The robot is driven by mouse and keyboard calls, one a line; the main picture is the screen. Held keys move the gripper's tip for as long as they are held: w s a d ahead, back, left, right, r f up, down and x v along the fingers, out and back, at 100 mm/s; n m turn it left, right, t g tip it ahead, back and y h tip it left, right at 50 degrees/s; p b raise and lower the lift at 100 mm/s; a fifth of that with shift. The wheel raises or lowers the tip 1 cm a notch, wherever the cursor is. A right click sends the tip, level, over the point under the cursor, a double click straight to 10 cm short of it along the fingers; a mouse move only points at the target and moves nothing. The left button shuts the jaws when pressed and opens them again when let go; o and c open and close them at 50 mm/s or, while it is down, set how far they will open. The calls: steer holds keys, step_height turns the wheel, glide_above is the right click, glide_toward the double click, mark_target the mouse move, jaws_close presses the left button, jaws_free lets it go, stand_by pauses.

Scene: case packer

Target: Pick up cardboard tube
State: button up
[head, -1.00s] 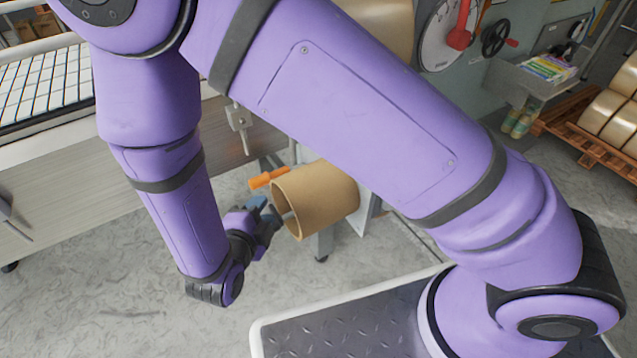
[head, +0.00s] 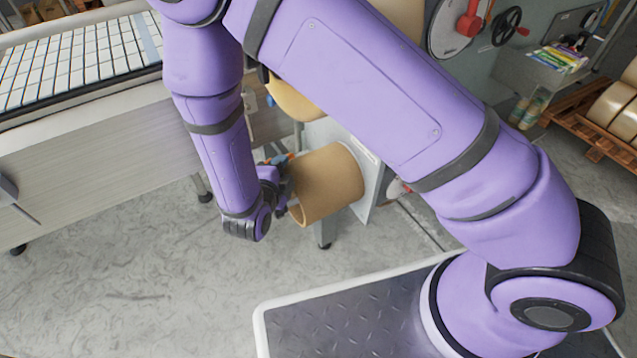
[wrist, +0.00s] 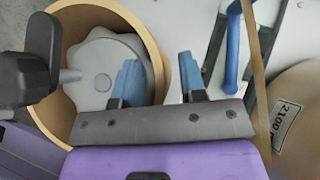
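The cardboard tube (head: 328,185) is a wide brown cylinder lying sideways against a grey machine, its open end facing left and toward me. In the wrist view its round rim (wrist: 153,45) surrounds a grey lobed knob (wrist: 100,65) inside it. My gripper (head: 286,168) is at the tube's open end in the head view, partly hidden there by my wrist. In the wrist view my gripper (wrist: 160,78) has its two blue fingers apart. The left finger is over the tube's opening and the right finger is outside its wall, with the rim between them. Contact cannot be told.
A dark handle (wrist: 28,70) juts in beside the tube's opening in the wrist view. A blue handle (wrist: 232,50) and a large tan roll (wrist: 298,100) are on the right. A conveyor (head: 80,70) stands at the left. The floor in front is clear.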

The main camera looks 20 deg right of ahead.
jaws_close()
